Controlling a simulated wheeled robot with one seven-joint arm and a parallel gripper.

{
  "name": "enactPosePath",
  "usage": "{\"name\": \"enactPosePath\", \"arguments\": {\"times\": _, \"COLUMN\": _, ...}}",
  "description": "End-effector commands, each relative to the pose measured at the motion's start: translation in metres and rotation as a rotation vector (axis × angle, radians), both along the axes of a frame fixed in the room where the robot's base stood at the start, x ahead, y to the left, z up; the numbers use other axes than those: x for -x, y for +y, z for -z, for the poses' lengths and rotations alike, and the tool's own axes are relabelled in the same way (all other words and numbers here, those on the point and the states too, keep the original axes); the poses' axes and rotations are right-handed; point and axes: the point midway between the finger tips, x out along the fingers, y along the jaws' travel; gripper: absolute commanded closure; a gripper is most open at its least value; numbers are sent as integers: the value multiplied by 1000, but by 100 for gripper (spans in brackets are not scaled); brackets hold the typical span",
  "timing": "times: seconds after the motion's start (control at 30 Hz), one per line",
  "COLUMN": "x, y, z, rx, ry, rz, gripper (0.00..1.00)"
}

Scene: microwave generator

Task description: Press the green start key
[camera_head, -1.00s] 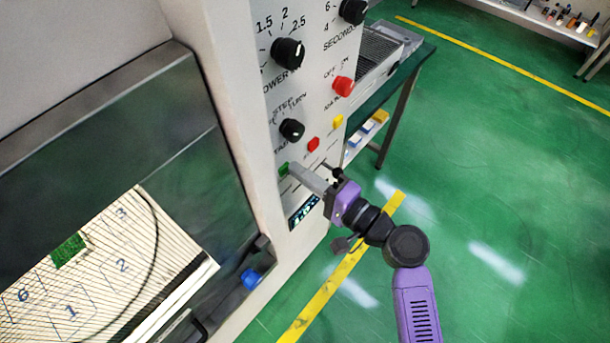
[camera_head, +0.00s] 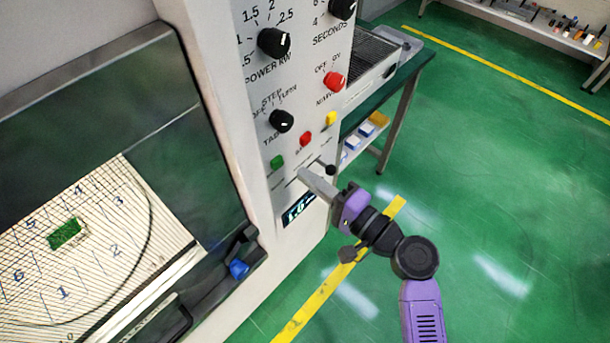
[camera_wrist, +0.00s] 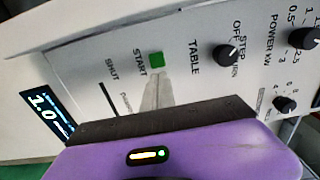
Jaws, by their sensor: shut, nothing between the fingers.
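The green start key (camera_head: 277,161) sits on the light control panel, left of the red key. It also shows in the wrist view (camera_wrist: 156,60) beside the word START. My gripper (camera_head: 303,173) is shut and empty, its fingers pointing at the panel. In the head view a gap shows between its tips and the green key. In the wrist view the tips (camera_wrist: 157,76) lie just below the key, and the key is not covered. The display (camera_wrist: 46,103) is lit and reads about 1.0.
A red key (camera_head: 306,139), a yellow key (camera_head: 331,118), a red knob (camera_head: 333,80) and several black knobs are close by on the panel. The microwave door (camera_head: 110,150) is at left, with a green block (camera_head: 65,233) on a numbered surface. Open floor lies at right.

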Motion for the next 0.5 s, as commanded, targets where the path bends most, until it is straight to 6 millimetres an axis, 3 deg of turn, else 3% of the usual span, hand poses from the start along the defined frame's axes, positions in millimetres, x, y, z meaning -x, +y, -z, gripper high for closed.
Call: {"name": "enactPosePath", "arguments": {"times": 0.5, "x": 44, "y": -59, "z": 3, "rx": 1, "ry": 1, "rz": 4, "gripper": 100}}
